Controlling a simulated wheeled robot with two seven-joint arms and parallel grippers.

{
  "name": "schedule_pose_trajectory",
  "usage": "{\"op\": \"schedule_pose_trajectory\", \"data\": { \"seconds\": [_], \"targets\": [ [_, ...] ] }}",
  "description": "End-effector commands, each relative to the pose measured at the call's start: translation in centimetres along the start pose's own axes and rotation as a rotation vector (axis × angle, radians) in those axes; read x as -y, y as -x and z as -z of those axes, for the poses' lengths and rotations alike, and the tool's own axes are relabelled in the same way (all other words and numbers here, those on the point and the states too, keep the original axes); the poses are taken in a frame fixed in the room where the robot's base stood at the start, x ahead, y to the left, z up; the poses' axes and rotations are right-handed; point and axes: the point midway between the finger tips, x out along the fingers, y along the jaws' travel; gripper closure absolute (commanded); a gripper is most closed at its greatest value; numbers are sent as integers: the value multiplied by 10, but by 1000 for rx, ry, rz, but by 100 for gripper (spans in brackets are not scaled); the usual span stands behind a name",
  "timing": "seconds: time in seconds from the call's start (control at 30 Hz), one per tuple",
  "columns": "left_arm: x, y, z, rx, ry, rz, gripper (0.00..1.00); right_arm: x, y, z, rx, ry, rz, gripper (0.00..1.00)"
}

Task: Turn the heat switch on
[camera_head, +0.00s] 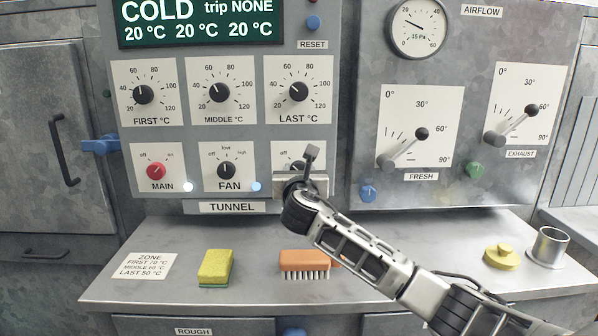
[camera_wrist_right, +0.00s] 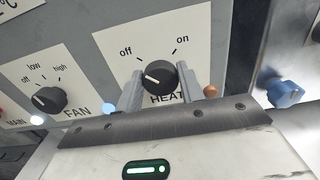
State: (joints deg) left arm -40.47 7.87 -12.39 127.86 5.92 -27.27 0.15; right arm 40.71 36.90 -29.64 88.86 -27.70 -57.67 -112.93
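The heat switch (camera_wrist_right: 157,76) is a black knob on a white plate marked off, on and HEAT. Its white pointer line is turned left, on the off side. In the head view the heat plate (camera_head: 283,153) is mostly hidden behind my right gripper (camera_head: 308,165). In the right wrist view the two grey fingers of my right gripper (camera_wrist_right: 161,84) stand on either side of the knob, very close to it. Whether they press on it I cannot tell. My left gripper is not in view.
The fan knob (camera_head: 226,170) and red main knob (camera_head: 157,170) sit left of the heat plate. A yellow sponge (camera_head: 215,266), orange brush (camera_head: 304,262), yellow lidded piece (camera_head: 502,256) and metal cup (camera_head: 548,246) stand on the shelf below. The display reads COLD.

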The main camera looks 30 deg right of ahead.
Motion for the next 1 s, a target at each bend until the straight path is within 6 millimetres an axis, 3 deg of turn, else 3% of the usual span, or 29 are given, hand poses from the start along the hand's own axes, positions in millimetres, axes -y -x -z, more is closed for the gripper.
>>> {"op": "schedule_pose_trajectory", "data": {
  "seconds": [0.37,1.0],
  "targets": [
    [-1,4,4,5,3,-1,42,0,0,-1,0,-105,-1,85],
    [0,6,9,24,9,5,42,2,1,2,-3,-680,0,85]
  ]
}}
